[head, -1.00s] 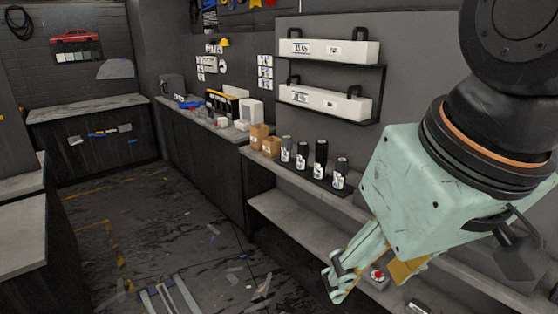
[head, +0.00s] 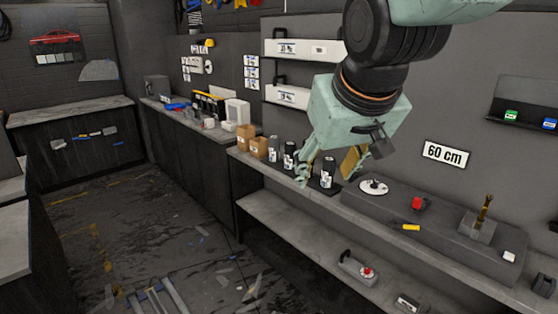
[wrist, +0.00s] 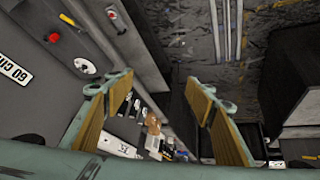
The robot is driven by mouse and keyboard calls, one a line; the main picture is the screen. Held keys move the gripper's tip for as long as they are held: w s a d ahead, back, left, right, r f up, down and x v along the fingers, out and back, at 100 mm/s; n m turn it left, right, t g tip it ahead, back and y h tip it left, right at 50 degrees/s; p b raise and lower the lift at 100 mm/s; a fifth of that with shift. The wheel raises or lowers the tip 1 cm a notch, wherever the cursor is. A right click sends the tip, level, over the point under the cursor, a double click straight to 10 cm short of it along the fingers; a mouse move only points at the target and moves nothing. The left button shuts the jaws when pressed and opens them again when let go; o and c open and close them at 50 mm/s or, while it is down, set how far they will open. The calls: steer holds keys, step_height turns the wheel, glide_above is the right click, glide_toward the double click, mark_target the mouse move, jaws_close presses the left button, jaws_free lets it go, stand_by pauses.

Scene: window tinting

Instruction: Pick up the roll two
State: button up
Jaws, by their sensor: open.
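Several dark rolls with white labels stand upright in a row on the counter in the head view. The left roll (head: 274,152), the one beside it (head: 290,154) and the right one (head: 328,172) show; another may be hidden behind my gripper. The label numbers are too small to read, so I cannot tell which is roll two. My gripper (head: 326,168) is open and empty, pointing down in front of the right part of the row. In the wrist view my gripper (wrist: 163,87) has its fingers wide apart, with small, unclear shapes beyond them.
Cardboard boxes (head: 246,138) stand left of the rolls. A grey raised block (head: 420,228) with small tools and a white disc (head: 373,187) lies to the right. A lower shelf (head: 290,226) runs below the counter. Two long white boxes hang on the wall behind.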

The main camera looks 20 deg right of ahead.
steer(key=w+d+f+t, duration=0.2)
steer(key=w+d, duration=0.3)
steer(key=w, duration=0.9)
steer(key=w+d+f+t, duration=0.2)
steer(key=w+d, duration=0.3)
steer(key=w, duration=0.8)
steer(key=w+d+f+t, duration=0.15)
steer(key=w+d, duration=0.45)
steer(key=w, duration=0.8)
steer(key=w+d+f+t, duration=0.2)
steer(key=w+d+f, duration=0.2)
steer(key=f, duration=0.2)
steer(key=w+d+f+t+y+p, duration=0.1)
steer(key=w+d+f+t, duration=0.1)
steer(key=w+d+f, duration=0.2)
steer(key=w+d+f+n+t, duration=0.1)
steer(key=w+d+f, duration=0.3)
steer(key=f, duration=0.5)
steer(key=shift+w+f+t+y, duration=0.35)
steer(key=shift+w+t+y, duration=0.1)
steer(key=shift+w, duration=0.3)
steer(key=shift+w+a, duration=0.1)
steer(key=shift+w, duration=0.1)
steer(key=w, duration=0.8)
steer(key=shift+w+a, duration=0.15)
